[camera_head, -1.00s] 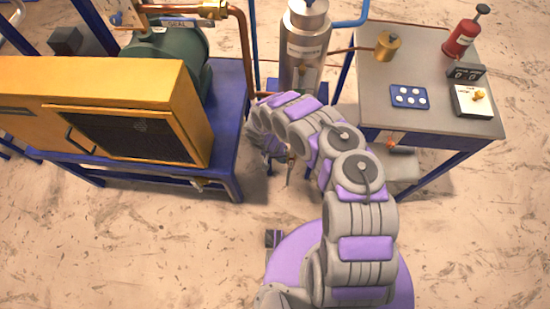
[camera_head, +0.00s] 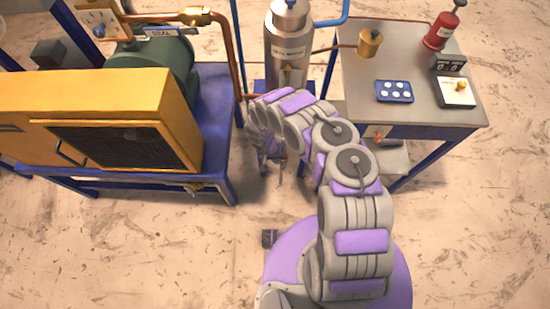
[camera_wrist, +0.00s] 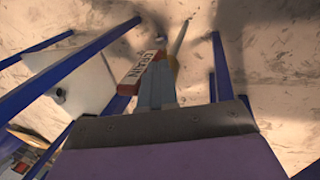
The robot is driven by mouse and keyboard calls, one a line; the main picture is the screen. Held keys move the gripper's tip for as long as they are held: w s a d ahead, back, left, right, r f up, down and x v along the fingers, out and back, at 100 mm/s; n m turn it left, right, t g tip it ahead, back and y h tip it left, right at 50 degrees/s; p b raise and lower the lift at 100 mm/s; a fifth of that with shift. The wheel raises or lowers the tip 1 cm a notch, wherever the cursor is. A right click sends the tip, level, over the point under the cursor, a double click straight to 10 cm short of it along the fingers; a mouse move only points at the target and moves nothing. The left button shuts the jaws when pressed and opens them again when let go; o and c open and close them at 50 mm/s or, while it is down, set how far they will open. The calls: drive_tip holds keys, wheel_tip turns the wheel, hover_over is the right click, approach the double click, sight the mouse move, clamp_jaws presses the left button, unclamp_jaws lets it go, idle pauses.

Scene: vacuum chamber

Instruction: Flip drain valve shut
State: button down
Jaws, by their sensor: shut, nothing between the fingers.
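The drain valve's red handle (camera_wrist: 141,73), lettered DRAIN, lies slanted in the wrist view. A thin pale pipe (camera_wrist: 179,40) with a brass-coloured part shows just beyond it. My gripper (camera_wrist: 158,82) is shut, with its grey fingers close along the right side of the handle. I cannot tell whether they touch it. In the head view my gripper (camera_head: 274,158) is low, below the steel cylinder (camera_head: 288,45), and the valve handle cannot be made out there.
Blue frame legs (camera_wrist: 222,65) stand on both sides of my gripper in the wrist view. A yellow-housed machine (camera_head: 100,95) on a blue stand is at left. A grey-topped table (camera_head: 410,110) with small items is at right.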

drive_tip(key=shift+d+r+y+p, duration=0.15)
drive_tip(key=shift+d+y+p, duration=0.2)
drive_tip(key=shift+y+p, duration=0.3)
